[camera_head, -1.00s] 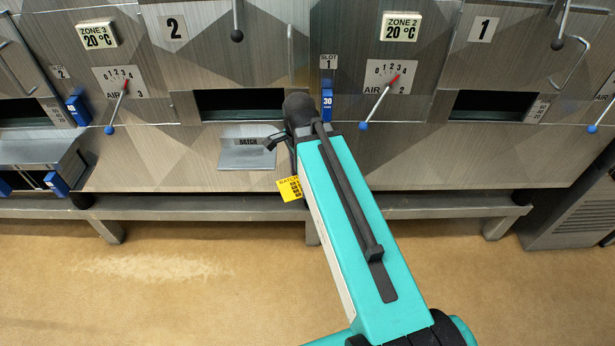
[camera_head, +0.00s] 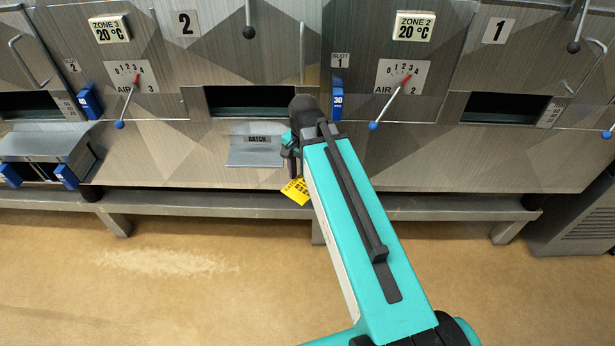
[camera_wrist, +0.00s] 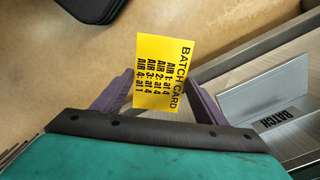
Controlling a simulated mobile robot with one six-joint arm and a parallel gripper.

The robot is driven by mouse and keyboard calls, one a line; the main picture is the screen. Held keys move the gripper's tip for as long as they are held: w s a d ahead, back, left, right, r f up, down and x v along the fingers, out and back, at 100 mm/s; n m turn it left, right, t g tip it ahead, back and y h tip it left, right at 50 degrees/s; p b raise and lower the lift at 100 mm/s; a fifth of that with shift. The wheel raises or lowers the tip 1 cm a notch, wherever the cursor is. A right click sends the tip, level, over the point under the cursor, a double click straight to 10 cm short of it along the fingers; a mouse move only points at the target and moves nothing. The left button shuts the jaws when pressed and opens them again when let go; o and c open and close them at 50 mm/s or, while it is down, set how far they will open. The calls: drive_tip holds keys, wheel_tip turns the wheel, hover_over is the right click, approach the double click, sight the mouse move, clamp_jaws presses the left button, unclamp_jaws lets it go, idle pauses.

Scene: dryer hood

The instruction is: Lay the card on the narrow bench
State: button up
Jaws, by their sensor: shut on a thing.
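The yellow batch card (camera_head: 297,190) is in my gripper (camera_head: 290,172), and it shows with its printed side in the wrist view (camera_wrist: 165,72). My gripper (camera_wrist: 160,100) is shut on the card's near edge, with one purple finger on each side. In the head view my arm hides part of the gripper. The narrow bench (camera_head: 200,204) is the long grey metal ledge along the foot of the machine. The card is over or close to the bench's front edge; I cannot tell whether it touches. The bench also shows in the wrist view (camera_wrist: 240,68).
A metal card holder marked BATCH (camera_head: 255,152) is fixed to the machine front, left of my gripper. A blue slot tag (camera_head: 337,101) and an air lever (camera_head: 390,105) are to the right. The bench top is bare on both sides of my arm.

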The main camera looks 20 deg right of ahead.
sight(300, 182)
drive_tip(key=n, duration=0.2)
drive_tip(key=f+n, duration=0.1)
drive_tip(key=n, duration=0.1)
drive_tip(key=w+n, duration=0.1)
drive_tip(key=shift+a+f+n, duration=0.3)
drive_tip(key=shift+a+n, duration=0.05)
drive_tip(key=shift+n, duration=0.05)
drive_tip(key=n, duration=0.1)
drive_tip(key=f+n, duration=0.1)
drive_tip(key=n, duration=0.3)
drive_tip(key=shift+w+a+f, duration=0.25)
drive_tip(key=shift+w+a, duration=0.05)
drive_tip(key=shift+a, duration=0.05)
drive_tip(key=shift+d, duration=0.1)
